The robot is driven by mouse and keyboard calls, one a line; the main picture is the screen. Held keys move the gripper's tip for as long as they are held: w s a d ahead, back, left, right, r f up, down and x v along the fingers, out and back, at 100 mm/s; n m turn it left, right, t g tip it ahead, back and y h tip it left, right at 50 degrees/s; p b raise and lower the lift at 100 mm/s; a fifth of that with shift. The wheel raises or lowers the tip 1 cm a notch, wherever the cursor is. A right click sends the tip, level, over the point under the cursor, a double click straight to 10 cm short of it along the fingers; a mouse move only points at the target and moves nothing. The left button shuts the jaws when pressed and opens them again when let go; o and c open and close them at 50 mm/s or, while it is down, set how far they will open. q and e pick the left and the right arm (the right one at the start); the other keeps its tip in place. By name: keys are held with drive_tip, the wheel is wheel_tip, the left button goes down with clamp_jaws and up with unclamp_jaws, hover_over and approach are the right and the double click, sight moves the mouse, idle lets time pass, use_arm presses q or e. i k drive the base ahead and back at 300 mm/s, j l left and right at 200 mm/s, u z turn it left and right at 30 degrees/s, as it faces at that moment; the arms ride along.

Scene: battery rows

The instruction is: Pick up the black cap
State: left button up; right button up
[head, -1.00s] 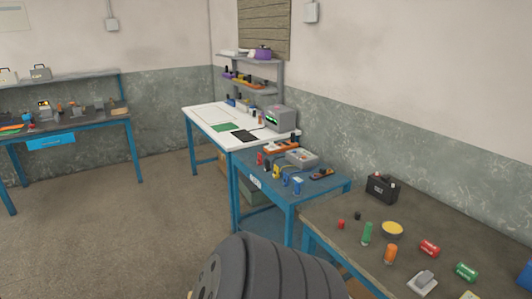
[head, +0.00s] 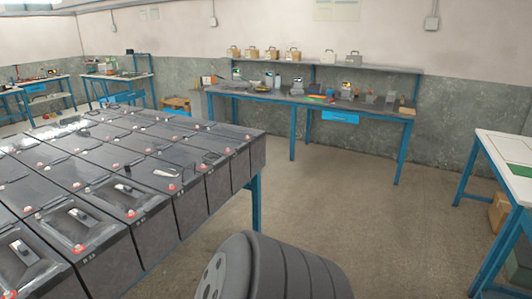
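Rows of large dark grey batteries (head: 150,235) stand side by side on a blue-legged table (head: 256,190) at the left. Small red caps (head: 79,247) sit on many battery tops. Several batteries also carry dark handles or fittings (head: 80,215). I cannot pick out a loose black cap for certain among these dark parts. Neither of my grippers shows in the head view; only a dark ribbed part of my own body is at the bottom middle.
A long blue-legged workbench (head: 345,103) with tools and boxes stands at the back wall. A white-topped table (head: 510,150) stands at the right edge. More benches (head: 125,75) are at the far left. The floor (head: 345,190) between them is clear.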

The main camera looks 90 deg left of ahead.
sight(126, 166)
drive_tip(key=u, duration=3.75)
drive_tip(key=i+l, duration=0.1)
drive_tip(key=l, duration=0.25)
drive_tip(key=i+l, duration=0.15)
drive_tip(key=l, duration=0.2)
drive_tip(key=i+l, duration=0.1)
drive_tip(key=l, duration=0.2)
drive_tip(key=u, duration=0.05)
